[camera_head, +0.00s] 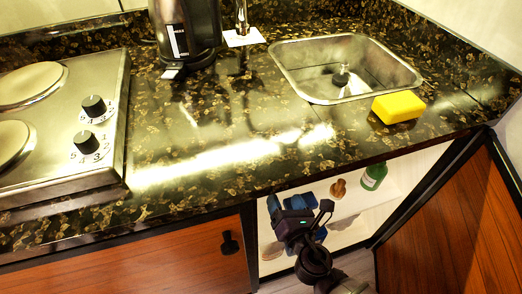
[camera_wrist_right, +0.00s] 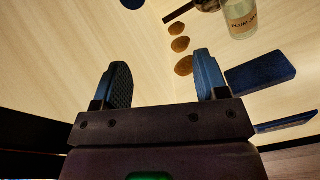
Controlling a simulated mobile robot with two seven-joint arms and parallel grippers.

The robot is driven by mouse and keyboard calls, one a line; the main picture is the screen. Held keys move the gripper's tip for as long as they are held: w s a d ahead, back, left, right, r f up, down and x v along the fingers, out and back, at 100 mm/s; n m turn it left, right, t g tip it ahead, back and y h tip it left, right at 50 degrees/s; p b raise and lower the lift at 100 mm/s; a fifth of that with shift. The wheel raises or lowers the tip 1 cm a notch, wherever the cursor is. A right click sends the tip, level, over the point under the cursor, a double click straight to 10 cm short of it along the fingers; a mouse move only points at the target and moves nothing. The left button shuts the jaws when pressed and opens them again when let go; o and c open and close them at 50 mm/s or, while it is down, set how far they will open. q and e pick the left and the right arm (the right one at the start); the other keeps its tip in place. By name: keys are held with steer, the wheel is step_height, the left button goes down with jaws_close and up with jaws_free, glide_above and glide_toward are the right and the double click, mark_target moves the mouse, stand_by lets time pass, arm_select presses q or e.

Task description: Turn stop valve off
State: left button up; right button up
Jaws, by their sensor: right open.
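My right gripper (camera_head: 305,208) is at the opening of the cabinet under the sink in the head view. In the right wrist view the same gripper (camera_wrist_right: 160,72) is open, with nothing between its two blue-grey fingers and pale wood beyond them. I cannot pick out the stop valve for certain in either view. A dark bar (camera_wrist_right: 178,12) and a dark rounded part beside it show at the top edge of the wrist view; I cannot tell what they are. My left gripper is not in view.
A green bottle (camera_head: 374,176) and a small brown object (camera_head: 338,188) stand inside the cabinet. The wrist view shows a labelled bottle (camera_wrist_right: 240,18), a blue block (camera_wrist_right: 260,72) and brown discs (camera_wrist_right: 180,44). The cabinet door (camera_head: 440,225) is open at right. A yellow sponge (camera_head: 398,106) lies by the sink (camera_head: 300,84).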

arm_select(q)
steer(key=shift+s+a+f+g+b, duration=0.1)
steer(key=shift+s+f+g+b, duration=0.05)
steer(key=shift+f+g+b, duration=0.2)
arm_select(e)
steer(key=shift+w+a+r+n+t+y, duration=0.15)
steer(key=shift+w+a+r+n, duration=0.6)
steer(key=shift+w, duration=1.55)
steer(key=shift+w+a+r+n+t+y, duration=0.15)
steer(key=shift+w+a+r+n, duration=0.25)
steer(key=shift+w+a+n, duration=1.35)
steer(key=shift+w+a+r+n+t, duration=0.2)
steer(key=shift+w+a+r, duration=0.35)
steer(key=shift+w, duration=2.3)
steer(key=c, duration=0.9)
